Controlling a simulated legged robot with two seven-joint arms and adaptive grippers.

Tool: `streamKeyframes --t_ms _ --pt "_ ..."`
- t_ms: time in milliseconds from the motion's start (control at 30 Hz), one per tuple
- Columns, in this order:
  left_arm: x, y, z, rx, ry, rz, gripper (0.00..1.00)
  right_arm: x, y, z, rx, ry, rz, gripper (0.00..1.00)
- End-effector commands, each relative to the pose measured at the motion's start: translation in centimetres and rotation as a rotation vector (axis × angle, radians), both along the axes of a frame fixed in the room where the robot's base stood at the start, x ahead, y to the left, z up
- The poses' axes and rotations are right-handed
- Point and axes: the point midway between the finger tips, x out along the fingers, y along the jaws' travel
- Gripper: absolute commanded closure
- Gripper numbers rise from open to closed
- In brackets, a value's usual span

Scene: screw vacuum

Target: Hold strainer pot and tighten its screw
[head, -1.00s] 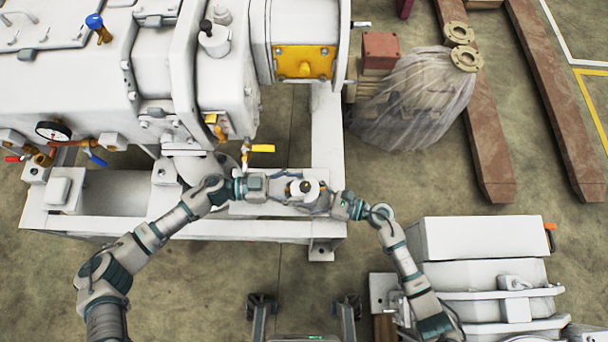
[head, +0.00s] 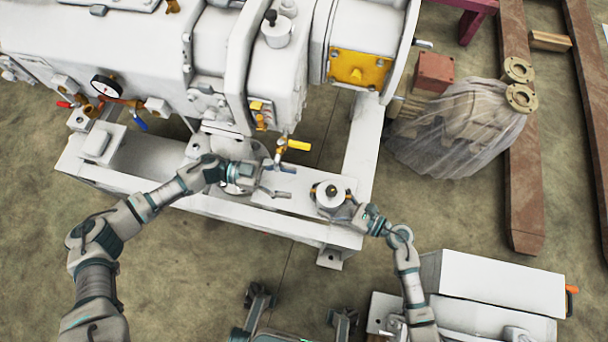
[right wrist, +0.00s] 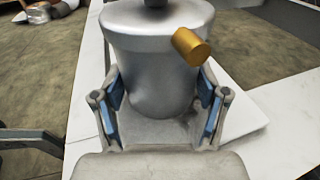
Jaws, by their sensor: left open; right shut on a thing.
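The strainer pot (head: 329,197), light grey with a dark knob on top, stands upright on the white frame in the head view. In the right wrist view the pot (right wrist: 157,70) fills the middle. A brass screw-like cylinder (right wrist: 191,47) sticks out of its upper side. My right gripper (head: 341,211) is shut around the pot's lower body, with blue-padded fingers on both sides in the right wrist view (right wrist: 160,112). My left gripper (head: 279,181) is open and empty, left of the pot and apart from it.
The white pump frame (head: 290,228) runs under both grippers. A yellow-handled valve (head: 297,145) sits just above my left gripper. The large white vacuum machine (head: 215,60) stands behind. A wrapped bundle (head: 450,130) and a white box (head: 500,280) lie to the right.

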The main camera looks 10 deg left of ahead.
Motion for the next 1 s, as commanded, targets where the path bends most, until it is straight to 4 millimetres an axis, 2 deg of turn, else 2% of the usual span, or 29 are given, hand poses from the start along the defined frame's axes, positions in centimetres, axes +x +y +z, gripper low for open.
streamKeyframes --t_ms 67,133,200,300,433,567,700,800,900,1000 --pt "-0.3 -0.4 0.2 0.0 -0.013 -0.018 0.41 0.0 0.0 -0.1 -0.001 0.001 0.0 0.46" --pt "-1.2 -1.7 0.9 0.003 -0.059 -0.075 0.41 0.0 0.0 -0.1 -0.001 0.001 0.0 0.46" --pt "-3.3 -4.0 1.9 0.011 -0.154 -0.195 0.41 0.0 0.0 0.0 -0.001 0.0 0.0 0.46" --pt "-7.6 -8.0 3.9 0.048 -0.407 -0.481 0.41 0.0 0.0 0.0 0.0 0.0 0.0 0.46" --pt "-8.5 -10.9 5.5 0.204 -0.8 -0.84 0.41 0.0 0.0 0.0 0.0 0.0 0.0 0.46" --pt "-6.4 -11.9 7.1 0.437 -1.137 -1.158 0.41 0.0 0.0 0.0 -0.001 0.0 -0.001 0.46" --pt "-2.9 -12.1 9.9 0.71 -1.377 -1.406 0.41 0.0 0.0 0.0 -0.001 0.0 -0.001 0.46" --pt "-1.0 -12.1 12.0 0.865 -1.471 -1.509 0.41 0.0 0.0 0.0 -0.001 0.0 -0.001 0.46" --pt "0.1 -12.1 13.3 0.962 -1.515 -1.564 0.41 0.0 0.0 0.0 0.0 0.0 -0.001 0.46" --pt "0.5 -12.0 13.2 0.999 -1.529 -1.583 0.41 0.0 0.0 0.0 0.0 0.0 0.0 0.46"
